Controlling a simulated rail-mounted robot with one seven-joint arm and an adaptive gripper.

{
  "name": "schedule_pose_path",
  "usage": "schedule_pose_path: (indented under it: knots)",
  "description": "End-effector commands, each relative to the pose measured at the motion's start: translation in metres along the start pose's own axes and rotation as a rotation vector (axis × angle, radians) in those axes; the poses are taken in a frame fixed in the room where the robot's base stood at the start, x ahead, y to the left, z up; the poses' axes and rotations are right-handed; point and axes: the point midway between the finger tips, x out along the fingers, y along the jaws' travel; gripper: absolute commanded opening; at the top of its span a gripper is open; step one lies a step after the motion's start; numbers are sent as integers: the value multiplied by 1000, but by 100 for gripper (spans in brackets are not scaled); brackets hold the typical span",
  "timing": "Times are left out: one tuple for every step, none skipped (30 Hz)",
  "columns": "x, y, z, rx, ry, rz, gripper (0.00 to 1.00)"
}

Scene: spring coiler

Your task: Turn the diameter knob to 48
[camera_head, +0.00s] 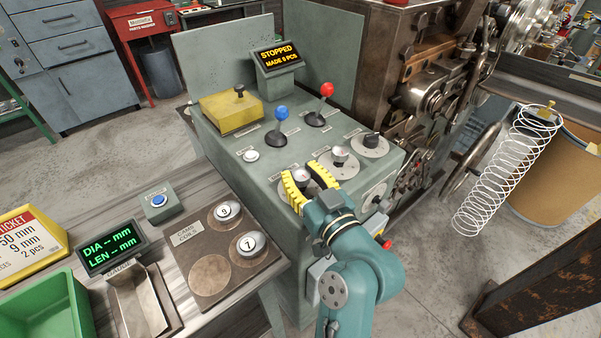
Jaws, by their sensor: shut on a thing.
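A grey-topped knob (300,175) on the front left of the green console's sloping panel sits between the yellow fingers of my gripper (302,171). My gripper is shut on this knob, reaching in from the lower right. The fingers and wrist hide most of its dial and scale, so its setting and label cannot be read. A second knob (340,154) with a pale dial is just right of it, and a dark knob (371,140) is farther right. The console display (278,55) reads STOPPED, MADE 9 PCS.
A blue-topped lever (281,113) and a red-topped lever (326,90) rise behind the knobs. A white button (251,155) lies left. The wooden bench at left holds a cams board (209,283), a gauge display (111,245) and a green bin (45,312).

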Motion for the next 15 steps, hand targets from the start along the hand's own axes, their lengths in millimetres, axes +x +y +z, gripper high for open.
schedule_pose_path:
  knots:
    - [0, 0, 0, 0, 1, -1, 1]
    - [0, 0, 0, 0, 1, -3, 1]
    - [0, 1, 0, 0, 1, -8, 1]
    - [0, 1, 1, 0, 2, -12, 1]
    - [0, 1, 1, 0, 1, -18, 1]
    - [0, 1, 2, 0, 1, -26, 1]
    - [0, 1, 1, 1, 2, -33, 1]
    - [0, 1, 1, 0, 2, -40, 1]
    - [0, 1, 2, -1, 2, -53, 1]
    - [0, 1, 2, -1, 2, -64, 1]
    - [-1, 2, 2, -2, 3, -76, 1]
    - [0, 2, 3, -1, 3, -97, 1]
    - [0, 2, 3, -1, 3, -117, 1]
    - [-1, 2, 3, -3, 4, -135, 1]
    - [0, 2, 3, -2, 4, -164, 1]
